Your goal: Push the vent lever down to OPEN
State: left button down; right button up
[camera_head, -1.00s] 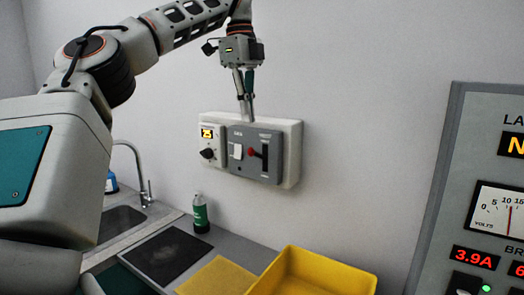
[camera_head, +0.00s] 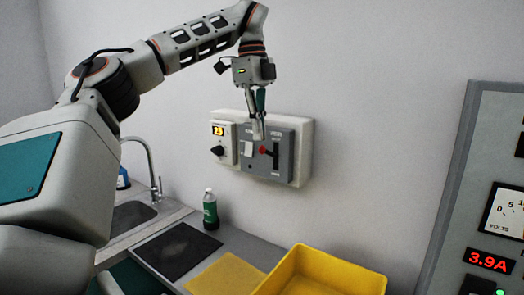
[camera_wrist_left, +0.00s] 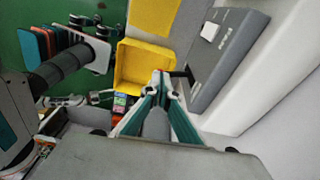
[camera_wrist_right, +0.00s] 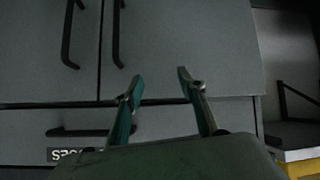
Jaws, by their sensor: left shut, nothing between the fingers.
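The vent lever has a red knob (camera_head: 263,150) and sits beside a dark upright slot (camera_head: 276,156) on the grey wall panel (camera_head: 285,172). The knob is about halfway down the slot's height. My left gripper (camera_head: 258,137) is shut and empty, pointing down just above the knob; I cannot tell if they touch. In the left wrist view the shut fingertips (camera_wrist_left: 160,76) are close to the panel's face (camera_wrist_left: 222,52), and a dark stub beside them may be the lever. My right gripper (camera_wrist_right: 160,77) is open and empty in front of grey cabinet doors.
A white switch (camera_head: 248,148) and a black dial (camera_head: 218,150) are left of the lever. Below stand a green bottle (camera_head: 210,208), a dark mat (camera_head: 178,250) and a yellow bin (camera_head: 335,270). A metered grey rack (camera_head: 462,200) is at right.

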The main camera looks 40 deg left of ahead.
aim_at(269, 152)
pick_arm(q)
jog(key=shift+d+f, duration=0.1)
jog(key=shift+f, duration=0.8)
jog(key=shift+s+f+b, duration=0.15)
jog(key=shift+f+b, duration=0.3)
jog(key=shift+f, duration=0.1)
jog(key=f+b, duration=0.2)
jog(key=f, duration=0.1)
jog(key=shift+w+f, duration=0.2)
jog(key=shift+w, duration=0.15)
jog(key=shift+s+r, duration=0.15)
jog(key=shift+s, duration=0.1)
jog(key=shift+w, duration=0.1)
